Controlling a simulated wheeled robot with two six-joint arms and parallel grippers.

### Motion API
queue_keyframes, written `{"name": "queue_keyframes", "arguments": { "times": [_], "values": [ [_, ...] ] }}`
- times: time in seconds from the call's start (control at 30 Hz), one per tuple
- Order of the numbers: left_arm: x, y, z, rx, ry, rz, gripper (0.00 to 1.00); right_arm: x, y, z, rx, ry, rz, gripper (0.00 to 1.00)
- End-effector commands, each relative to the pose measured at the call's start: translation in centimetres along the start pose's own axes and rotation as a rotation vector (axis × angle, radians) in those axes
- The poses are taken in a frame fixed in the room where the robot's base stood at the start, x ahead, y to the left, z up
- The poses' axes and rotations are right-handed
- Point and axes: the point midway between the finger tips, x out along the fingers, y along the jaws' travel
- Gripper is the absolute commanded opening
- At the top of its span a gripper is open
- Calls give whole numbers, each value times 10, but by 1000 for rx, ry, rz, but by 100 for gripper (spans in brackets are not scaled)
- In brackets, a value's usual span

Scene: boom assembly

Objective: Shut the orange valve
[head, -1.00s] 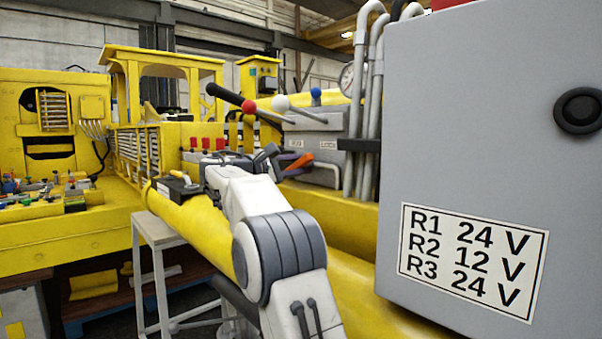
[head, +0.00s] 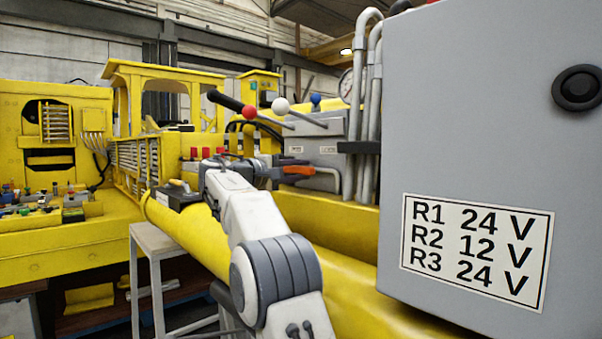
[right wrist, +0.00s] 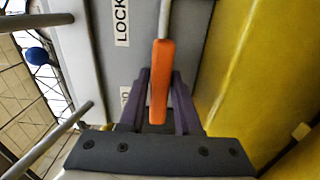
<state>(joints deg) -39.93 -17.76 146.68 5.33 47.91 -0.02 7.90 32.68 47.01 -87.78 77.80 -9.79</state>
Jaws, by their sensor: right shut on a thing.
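The orange valve handle (head: 298,171) shows in the head view on the lower front of a grey lever box (head: 318,140), lying about level. In the right wrist view the orange handle (right wrist: 160,85) stands lengthwise between the two purple fingers of my right gripper (right wrist: 160,95). My right gripper (head: 279,172) is shut on this handle. The handle's far end joins a grey rod. Its pivot is not clear to see. A label reading "LOCK" (right wrist: 121,22) is beside it, with a second, partly hidden label. My left gripper is not in view.
Levers with red (head: 249,112), white (head: 281,106) and blue (head: 316,100) knobs rise above the lever box. Grey pipes (head: 368,110) and a large grey cabinet (head: 470,120) stand to the right. A yellow boom (head: 340,245) runs below my arm.

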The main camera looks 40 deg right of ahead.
Motion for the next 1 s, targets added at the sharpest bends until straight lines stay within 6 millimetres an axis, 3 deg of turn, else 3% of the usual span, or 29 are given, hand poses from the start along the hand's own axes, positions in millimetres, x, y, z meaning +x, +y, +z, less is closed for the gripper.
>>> {"name": "queue_keyframes", "arguments": {
  "times": [0.37, 0.4, 0.43, 0.77, 1.0],
  "values": [
    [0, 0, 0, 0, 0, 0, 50, -1, -2, -1, 1, 0, -5, 0],
    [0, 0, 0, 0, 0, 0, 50, -1, -2, -1, 1, 0, -5, 47],
    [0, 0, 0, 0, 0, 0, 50, -1, -2, -1, 1, 0, -5, 55],
    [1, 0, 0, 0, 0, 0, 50, -1, -1, 0, 1, 0, -2, 55],
    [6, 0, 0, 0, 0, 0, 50, -35, -2, -1, 2, 5, -1, 55]
  ]
}}
